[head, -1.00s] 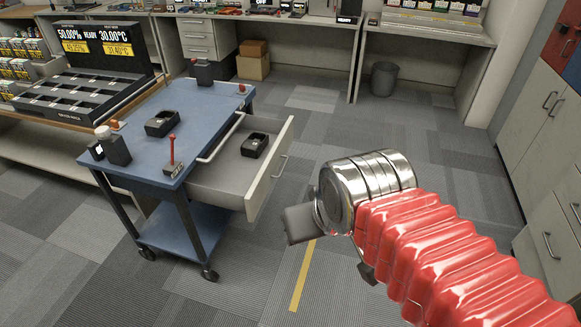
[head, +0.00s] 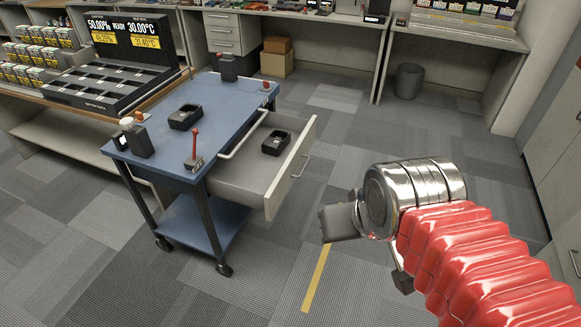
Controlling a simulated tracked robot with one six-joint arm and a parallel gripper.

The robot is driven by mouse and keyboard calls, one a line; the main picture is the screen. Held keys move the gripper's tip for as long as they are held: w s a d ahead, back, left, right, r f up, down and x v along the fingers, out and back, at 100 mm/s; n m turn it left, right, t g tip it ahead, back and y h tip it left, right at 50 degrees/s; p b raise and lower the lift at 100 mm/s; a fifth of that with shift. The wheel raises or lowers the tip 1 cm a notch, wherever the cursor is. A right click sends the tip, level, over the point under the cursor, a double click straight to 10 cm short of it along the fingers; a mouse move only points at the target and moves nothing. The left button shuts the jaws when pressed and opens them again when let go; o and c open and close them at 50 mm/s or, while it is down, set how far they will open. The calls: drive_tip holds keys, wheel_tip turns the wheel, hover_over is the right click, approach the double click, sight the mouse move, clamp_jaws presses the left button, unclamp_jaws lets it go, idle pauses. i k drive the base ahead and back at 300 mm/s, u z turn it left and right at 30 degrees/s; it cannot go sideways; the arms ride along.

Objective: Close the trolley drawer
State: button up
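The blue trolley (head: 215,100) stands left of centre in the head view. Its drawer (head: 243,172) is pulled out to the right, with a pale front panel (head: 291,168) and a handle on the outer face. A black box-shaped item (head: 276,143) lies inside the open drawer. My gripper (head: 338,222) is at the right end of the scene's middle, to the right of the drawer front and apart from it in the picture. Only a dark grey part of it shows beyond the metal wrist, so its opening cannot be seen.
On the trolley top are a black box (head: 185,117), a red-topped lever (head: 195,148) and other small devices. A display rack (head: 110,85) stands on the bench behind left. A bin (head: 408,81) stands at the back. Cabinets (head: 555,140) line the right. Floor between is clear.

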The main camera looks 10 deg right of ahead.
sight(254, 179)
drive_tip(key=u, duration=0.05)
drive_tip(key=i, duration=0.95)
drive_tip(key=z, duration=0.05)
